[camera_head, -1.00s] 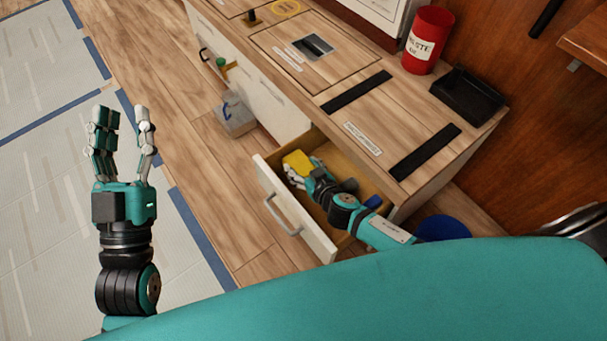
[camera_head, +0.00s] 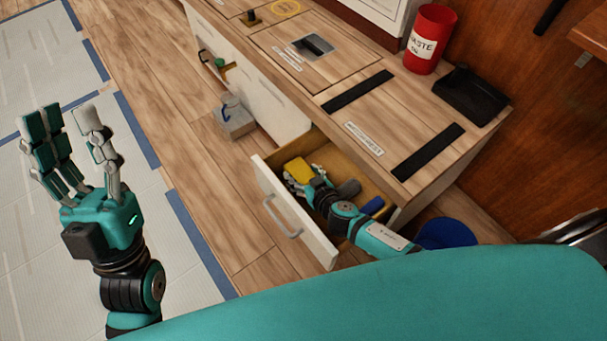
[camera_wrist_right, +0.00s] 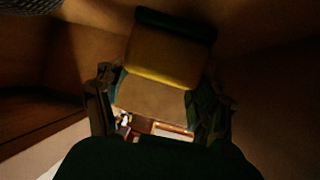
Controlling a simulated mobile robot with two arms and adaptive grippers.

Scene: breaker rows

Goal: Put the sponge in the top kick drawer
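A yellow sponge (camera_head: 298,169) is inside the pulled-out drawer (camera_head: 291,216), near its back left. My right gripper (camera_head: 301,184) is down in the drawer beside the sponge, with its fingers close to it. In the right wrist view the sponge (camera_wrist_right: 165,55), yellow with a dark green side, lies ahead between the spread fingers (camera_wrist_right: 163,88). The fingers look apart, with narrow gaps at its sides; that view is dark. My left gripper (camera_head: 68,145) is open and empty over the floor at the left. I cannot read which drawer is the top kick drawer.
A grey block (camera_head: 347,189) and a blue object (camera_head: 371,206) lie in the same drawer. A grey box (camera_head: 234,120) stands on the floor. A red waste can (camera_head: 428,40) and black tray (camera_head: 470,92) stand on the counter.

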